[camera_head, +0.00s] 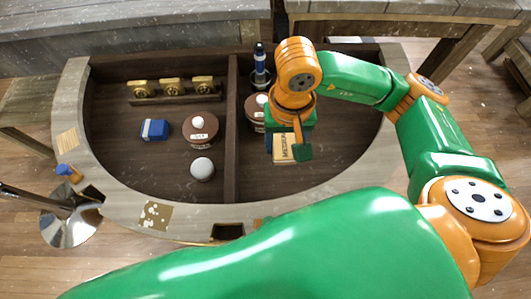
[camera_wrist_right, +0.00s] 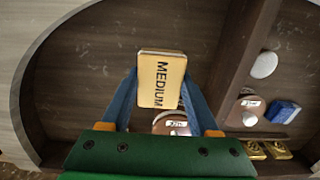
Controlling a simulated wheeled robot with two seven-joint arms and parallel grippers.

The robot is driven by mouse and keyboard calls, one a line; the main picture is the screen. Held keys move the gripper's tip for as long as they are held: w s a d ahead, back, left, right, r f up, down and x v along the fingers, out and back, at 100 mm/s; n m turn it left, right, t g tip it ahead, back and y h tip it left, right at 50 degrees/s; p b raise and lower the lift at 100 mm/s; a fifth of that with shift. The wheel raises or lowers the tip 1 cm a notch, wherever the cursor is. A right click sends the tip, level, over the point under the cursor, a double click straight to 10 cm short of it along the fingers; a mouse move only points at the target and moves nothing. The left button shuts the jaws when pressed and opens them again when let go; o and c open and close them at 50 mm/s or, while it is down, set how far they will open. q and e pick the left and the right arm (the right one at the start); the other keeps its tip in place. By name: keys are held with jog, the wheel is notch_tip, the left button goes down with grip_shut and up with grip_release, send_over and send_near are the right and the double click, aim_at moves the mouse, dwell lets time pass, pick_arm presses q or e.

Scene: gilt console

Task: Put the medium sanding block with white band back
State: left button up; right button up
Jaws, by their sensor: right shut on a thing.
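My right gripper (camera_head: 290,150) is shut on the tan sanding block (camera_head: 283,149) lettered MEDIUM, in the right compartment area of the curved console. In the right wrist view the block (camera_wrist_right: 160,80) sits between the two blue fingers (camera_wrist_right: 158,95), lettering facing the camera. No white band can be made out on its visible face. The block appears held above the dark console floor (camera_head: 330,150); the exact height cannot be told. In the head view the gripper and wrist hide part of the block. My left gripper is not in view.
A wooden divider (camera_head: 232,130) splits the console. To its left are a rack of gold blocks (camera_head: 172,87), a blue block (camera_head: 154,129), a brown lidded pot (camera_head: 200,128) and a white round thing (camera_head: 202,169). Another brown pot (camera_head: 254,110) and a blue bottle (camera_head: 260,65) stand right of it.

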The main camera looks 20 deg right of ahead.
send_over(264, 163)
notch_tip(264, 163, down, 5)
jog(key=shift+s+d+r, duration=0.1)
jog(key=shift+d+r, duration=0.05)
jog(key=shift+r, duration=0.05)
notch_tip(264, 163, down, 3)
jog(key=shift+r+p, duration=0.1)
jog(key=shift+p, duration=0.45)
jog(key=shift+f, duration=0.35)
jog(key=shift+f+b, duration=0.25)
jog(key=shift+b, duration=0.1)
jog(key=o, duration=1.3)
jog(key=shift+r, duration=0.1)
jog(key=shift+r, duration=0.1)
